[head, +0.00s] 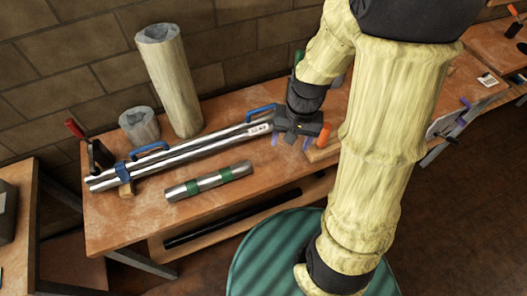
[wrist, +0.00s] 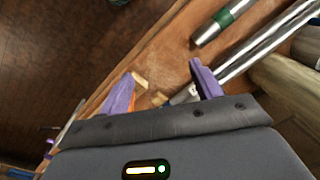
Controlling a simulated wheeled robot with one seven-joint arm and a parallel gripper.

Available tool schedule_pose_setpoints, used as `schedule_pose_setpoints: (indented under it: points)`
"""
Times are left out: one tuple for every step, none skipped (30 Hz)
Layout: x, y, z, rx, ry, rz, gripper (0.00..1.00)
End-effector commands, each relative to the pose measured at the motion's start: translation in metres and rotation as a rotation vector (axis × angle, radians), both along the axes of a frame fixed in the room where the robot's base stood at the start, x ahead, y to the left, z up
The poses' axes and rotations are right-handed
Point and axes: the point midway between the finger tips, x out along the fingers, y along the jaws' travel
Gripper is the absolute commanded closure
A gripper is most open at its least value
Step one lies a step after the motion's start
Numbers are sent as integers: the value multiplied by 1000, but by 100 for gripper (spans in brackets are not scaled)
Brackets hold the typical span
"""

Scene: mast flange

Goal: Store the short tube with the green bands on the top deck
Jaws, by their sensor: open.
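The short silver tube with green bands (head: 208,182) lies flat on the wooden workbench top (head: 130,222), in front of the long tubes. Its end and one green band show at the top of the wrist view (wrist: 222,20). My gripper (head: 291,141) is over the bench, up and to the right of the short tube, near the right end of the long tubes. Its purple fingers are apart with nothing between them, as the wrist view also shows (wrist: 162,86). I cannot tell which surface is the top deck.
Long silver tubes (head: 190,153) with blue clamps lie behind the short tube. A black rod (head: 232,218) lies on a lower shelf. Bare bench lies left of the short tube.

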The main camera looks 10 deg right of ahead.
Motion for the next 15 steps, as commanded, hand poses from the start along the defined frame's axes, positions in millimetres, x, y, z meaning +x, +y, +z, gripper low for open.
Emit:
schedule_pose_setpoints:
  points:
    - [6,1,-18,34,57,-60,35]
    - [9,3,-25,54,87,-93,35]
    - [13,6,-35,82,126,-138,35]
    - [15,8,-43,103,157,-173,35]
    - [18,10,-50,126,188,-206,35]
    - [22,13,-59,157,227,-252,35]
    - [25,15,-67,180,259,-286,35]
    - [28,17,-74,204,288,-320,35]
    - [32,21,-83,237,329,-365,35]
    - [35,23,-90,263,359,-400,35]
    - [38,25,-97,289,391,-434,35]
    - [42,29,-107,325,431,-480,35]
    - [45,31,-113,352,461,-512,35]
    - [48,34,-120,380,492,-546,35]
    - [53,37,-129,419,532,-589,35]
